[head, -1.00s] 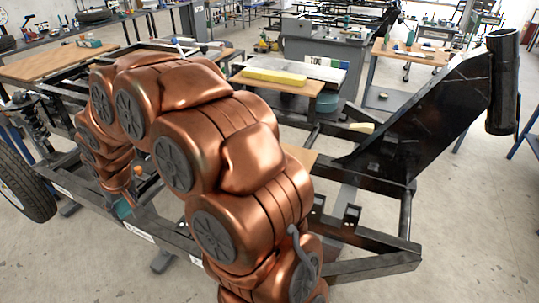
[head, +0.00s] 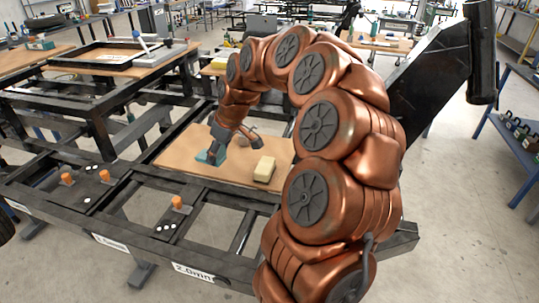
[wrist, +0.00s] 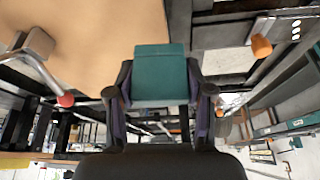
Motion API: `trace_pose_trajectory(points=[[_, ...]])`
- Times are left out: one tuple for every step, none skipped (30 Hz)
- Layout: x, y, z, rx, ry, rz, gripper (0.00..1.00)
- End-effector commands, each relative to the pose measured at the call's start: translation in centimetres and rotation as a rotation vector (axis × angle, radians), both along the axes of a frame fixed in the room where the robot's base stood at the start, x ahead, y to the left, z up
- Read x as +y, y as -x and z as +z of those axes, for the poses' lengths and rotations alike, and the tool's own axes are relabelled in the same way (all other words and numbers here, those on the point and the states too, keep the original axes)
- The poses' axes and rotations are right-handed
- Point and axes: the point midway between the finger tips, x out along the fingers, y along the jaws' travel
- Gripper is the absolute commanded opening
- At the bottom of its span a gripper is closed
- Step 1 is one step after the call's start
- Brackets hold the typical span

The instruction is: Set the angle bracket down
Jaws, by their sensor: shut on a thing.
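The angle bracket (wrist: 160,72) shows as a teal block with a flat face in the wrist view, between the two dark fingers of my gripper (wrist: 160,93). My gripper is shut on it. In the head view, the teal bracket (head: 208,157) hangs at the end of my gripper (head: 216,146), over the left part of a tan wooden board (head: 190,144). I cannot tell whether the bracket touches the board. Its far side is hidden.
Several orange knobs, one nearest (head: 177,202), stand on the black frame (head: 130,228) to the left. A tall black post (head: 482,55) rises at right.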

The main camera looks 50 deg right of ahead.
Motion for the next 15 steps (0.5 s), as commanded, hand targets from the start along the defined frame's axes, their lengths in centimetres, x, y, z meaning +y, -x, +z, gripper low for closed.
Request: trace_pose_trajectory(points=[[-1.8, 1.0, -0.5, -0.003, -0.004, 0.017, 0.01], [-2.5, 1.6, -0.5, -0.002, -0.003, 0.034, 0.01], [-3.5, 2.2, -0.5, -0.004, 0.000, 0.053, 0.01], [-4.1, 2.6, -0.5, -0.005, 0.000, 0.066, 0.01], [-4.6, 3.1, -0.5, -0.003, 0.000, 0.079, 0.01], [-5.1, 3.6, -0.5, -0.002, -0.001, 0.093, 0.01], [-5.5, 3.9, -0.5, -0.002, 0.000, 0.102, 0.01], [-5.7, 4.1, -0.5, -0.002, -0.001, 0.109, 0.01], [-6.0, 4.4, -0.5, -0.002, 0.000, 0.117, 0.01], [-6.3, 4.5, -0.4, -0.001, 0.000, 0.121, 0.01], [-6.5, 4.6, -0.4, -0.001, 0.000, 0.123, 0.01], [-6.9, 4.6, -0.4, 0.000, 0.000, 0.126, 0.01], [-7.3, 4.5, -0.4, -0.001, 0.001, 0.126, 0.01], [-7.7, 4.4, -0.3, 0.000, 0.000, 0.126, 0.01], [-8.3, 4.3, -0.4, 0.001, 0.000, 0.125, 0.01]])
